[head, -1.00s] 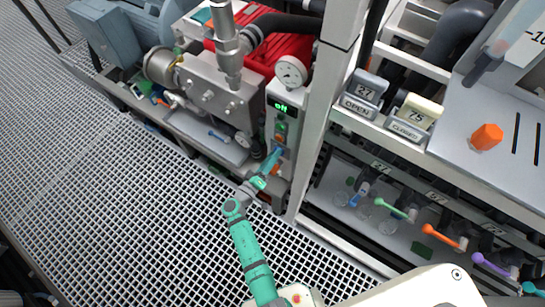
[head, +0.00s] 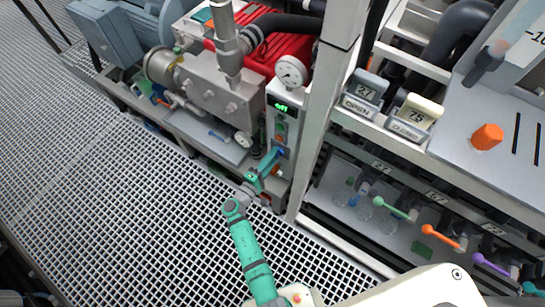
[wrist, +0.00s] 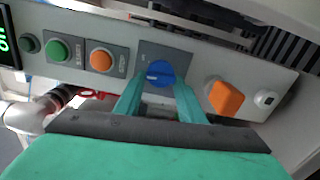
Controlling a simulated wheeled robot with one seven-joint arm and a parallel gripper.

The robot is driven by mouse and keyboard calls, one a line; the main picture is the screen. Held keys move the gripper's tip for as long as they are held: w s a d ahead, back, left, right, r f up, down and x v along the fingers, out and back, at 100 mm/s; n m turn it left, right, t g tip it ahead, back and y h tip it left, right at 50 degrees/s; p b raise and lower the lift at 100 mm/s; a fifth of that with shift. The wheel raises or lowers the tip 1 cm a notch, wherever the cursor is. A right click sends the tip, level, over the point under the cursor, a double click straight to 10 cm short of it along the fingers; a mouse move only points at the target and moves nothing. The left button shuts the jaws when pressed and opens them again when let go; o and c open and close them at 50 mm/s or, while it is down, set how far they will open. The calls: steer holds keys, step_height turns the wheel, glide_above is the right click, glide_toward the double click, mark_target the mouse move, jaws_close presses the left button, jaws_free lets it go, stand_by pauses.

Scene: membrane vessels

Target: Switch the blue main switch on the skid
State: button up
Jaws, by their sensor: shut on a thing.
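The blue main switch (wrist: 160,73) is a round knob on a dark square plate on the grey control panel (wrist: 205,75). It also shows small in the head view (head: 280,151). My gripper (wrist: 159,88) has its two green fingers on either side of the knob, shut on it. In the head view my gripper (head: 271,160) reaches the lower part of the panel. The panel's green display (head: 281,107) seems to read "OFF" in the head view; the wrist view cuts it off at the left edge.
A green button (wrist: 57,50) and an orange button (wrist: 101,58) sit left of the switch. An orange square knob (wrist: 225,97) is close to the right finger. A white post (head: 318,120) stands right of the panel. Grating floor (head: 130,220) lies open at left.

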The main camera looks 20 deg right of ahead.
steer(key=n, duration=0.4)
steer(key=shift+f+n, duration=0.1)
steer(key=shift+n, duration=0.3)
stand_by(0.4)
steer(key=o, duration=1)
steer(key=shift+o, duration=0.2)
steer(key=shift+s, duration=0.1)
steer(key=v, duration=1)
steer(key=shift+s+a, duration=0.25)
